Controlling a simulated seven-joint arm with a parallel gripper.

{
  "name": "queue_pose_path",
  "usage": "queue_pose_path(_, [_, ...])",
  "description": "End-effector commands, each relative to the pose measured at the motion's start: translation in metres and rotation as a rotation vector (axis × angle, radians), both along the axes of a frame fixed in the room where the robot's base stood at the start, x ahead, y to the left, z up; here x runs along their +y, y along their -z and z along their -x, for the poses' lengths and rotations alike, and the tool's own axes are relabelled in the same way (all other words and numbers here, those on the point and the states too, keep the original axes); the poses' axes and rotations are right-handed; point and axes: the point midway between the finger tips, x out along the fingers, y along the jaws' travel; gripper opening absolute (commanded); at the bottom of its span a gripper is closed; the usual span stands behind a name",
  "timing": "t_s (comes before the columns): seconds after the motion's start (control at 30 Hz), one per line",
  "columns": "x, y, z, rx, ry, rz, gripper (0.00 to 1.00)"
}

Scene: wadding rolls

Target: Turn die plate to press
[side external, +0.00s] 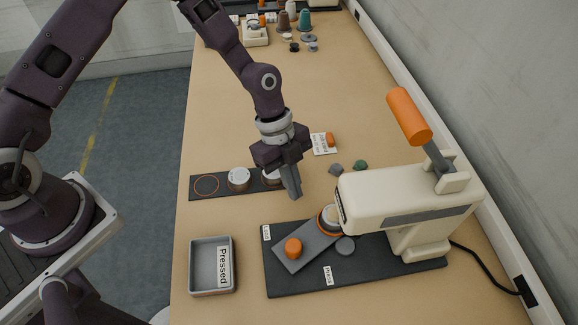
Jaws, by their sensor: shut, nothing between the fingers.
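The die plate (308,244) is a grey bar lying at a slant on the press's dark base (380,278). An orange knob (293,248) stands at its lower left end. An orange ring (322,229) at its other end lies by the press head, with a pale round piece (330,214) in it, partly hidden. The cream press (410,205) has its orange handle (408,115) raised. Labels "Load" (266,233) and "Press" (328,275) mark the base. My gripper (295,196) is shut and empty, pointing down above and behind the plate, apart from the knob.
A dark strip (215,193) holds an empty orange ring outline (206,184), a white-topped roll (238,178) and another roll (271,178) partly behind my gripper. A grey tray (211,290) labelled "Pressed" looks empty. Small dark and green pieces (360,164) lie near the press.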

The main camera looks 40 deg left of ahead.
Motion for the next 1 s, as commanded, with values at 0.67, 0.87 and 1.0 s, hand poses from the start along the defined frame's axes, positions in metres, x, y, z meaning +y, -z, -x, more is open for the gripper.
queue_pose_path(0.67, [-0.042,0.009,0.012,0.0,0.001,0.0,0.0])
queue_pose_path(0.87, [-0.043,0.009,0.011,0.0,0.012,0.0,0.0])
queue_pose_path(1.0, [-0.046,0.009,0.01,-0.001,0.038,0.0,0.0])
